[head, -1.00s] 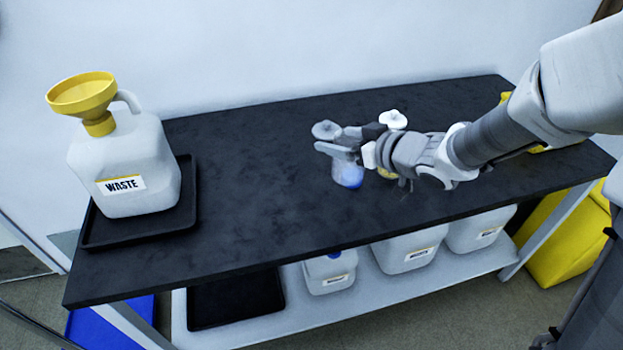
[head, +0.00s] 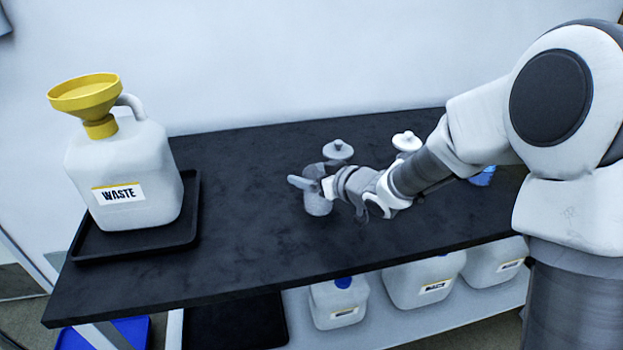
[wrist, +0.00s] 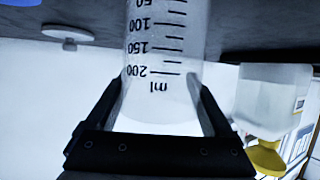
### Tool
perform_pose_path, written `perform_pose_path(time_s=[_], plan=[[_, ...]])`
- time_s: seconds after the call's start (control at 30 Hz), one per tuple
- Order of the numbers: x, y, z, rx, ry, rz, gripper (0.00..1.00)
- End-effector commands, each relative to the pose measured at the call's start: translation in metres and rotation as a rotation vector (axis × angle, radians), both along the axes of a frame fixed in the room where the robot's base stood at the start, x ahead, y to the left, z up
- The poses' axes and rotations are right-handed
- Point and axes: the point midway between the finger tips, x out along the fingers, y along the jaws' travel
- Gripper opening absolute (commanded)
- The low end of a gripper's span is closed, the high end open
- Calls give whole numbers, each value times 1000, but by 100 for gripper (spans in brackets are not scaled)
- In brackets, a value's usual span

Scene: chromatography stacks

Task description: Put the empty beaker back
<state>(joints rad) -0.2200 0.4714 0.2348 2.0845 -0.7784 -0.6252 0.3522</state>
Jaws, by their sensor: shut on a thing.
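The clear beaker (head: 318,204) is held by my gripper (head: 313,186) over the middle of the black bench. In the wrist view, the beaker (wrist: 166,75) has black ml markings up to 200 and stands between the two dark fingers (wrist: 160,112). It looks empty. The wrist picture is upside down, and the beaker looks about upright. Whether its base touches the bench is hard to tell. Part of the beaker is hidden behind my gripper in the head view.
A white WASTE jug (head: 122,172) with a yellow funnel (head: 85,95) stands in a black tray (head: 190,225) at left. Two lidded vessels (head: 337,150) (head: 407,141) stand behind my gripper. A blue item (head: 482,177) is partly hidden at right. The bench (head: 240,200) between tray and gripper is clear.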

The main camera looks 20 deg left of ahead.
Motion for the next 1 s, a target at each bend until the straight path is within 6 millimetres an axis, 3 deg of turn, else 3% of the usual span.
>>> perform_pose_path(time_s=[0.33,0.37,0.4,0.77,1.0], plan=[[0,0,-3,1,-2,0,16],[0,0,-2,1,-2,0,92],[0,0,-1,1,-2,0,99],[-1,-2,5,0,-2,-1,100],[-25,-37,26,-1,-3,-3,100]])
